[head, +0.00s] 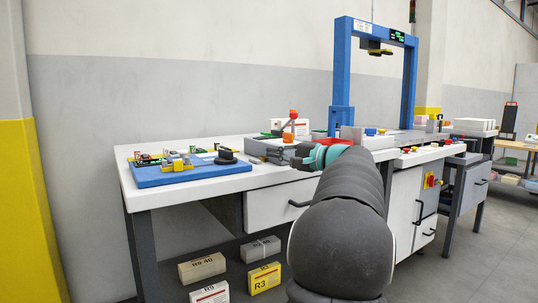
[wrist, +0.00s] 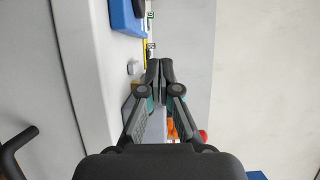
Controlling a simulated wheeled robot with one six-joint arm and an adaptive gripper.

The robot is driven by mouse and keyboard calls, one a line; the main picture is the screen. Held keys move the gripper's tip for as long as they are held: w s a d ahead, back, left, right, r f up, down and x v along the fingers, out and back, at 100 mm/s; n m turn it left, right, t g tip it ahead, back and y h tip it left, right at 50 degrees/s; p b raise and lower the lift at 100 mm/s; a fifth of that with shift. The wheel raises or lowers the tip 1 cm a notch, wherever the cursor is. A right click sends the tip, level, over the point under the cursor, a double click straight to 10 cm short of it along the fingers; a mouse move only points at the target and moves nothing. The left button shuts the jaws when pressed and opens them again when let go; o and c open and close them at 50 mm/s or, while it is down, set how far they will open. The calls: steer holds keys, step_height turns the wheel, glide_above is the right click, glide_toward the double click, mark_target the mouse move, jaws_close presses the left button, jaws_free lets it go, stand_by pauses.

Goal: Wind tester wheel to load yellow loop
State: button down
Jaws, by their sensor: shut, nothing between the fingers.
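A blue board (head: 165,175) lies on the left of the white table, with a black round wheel-like part (head: 226,156) at its right end and a yellow piece (head: 178,164) near its middle. I cannot tell whether these are the tester wheel and the yellow loop. A corner of the blue board shows at the top of the wrist view (wrist: 126,18).
A blue frame (head: 342,80) rises at the right. Boxes (head: 202,267) lie underneath.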

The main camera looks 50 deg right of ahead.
mark_target(242, 163)
steer(key=w, duration=0.2)
steer(key=w+a, duration=0.1)
steer(key=w, duration=0.2)
steer(key=w+a, duration=0.1)
steer(key=w, duration=0.2)
steer(key=a, duration=0.2)
steer(key=shift+s+a, duration=0.15)
steer(key=shift+a, duration=0.75)
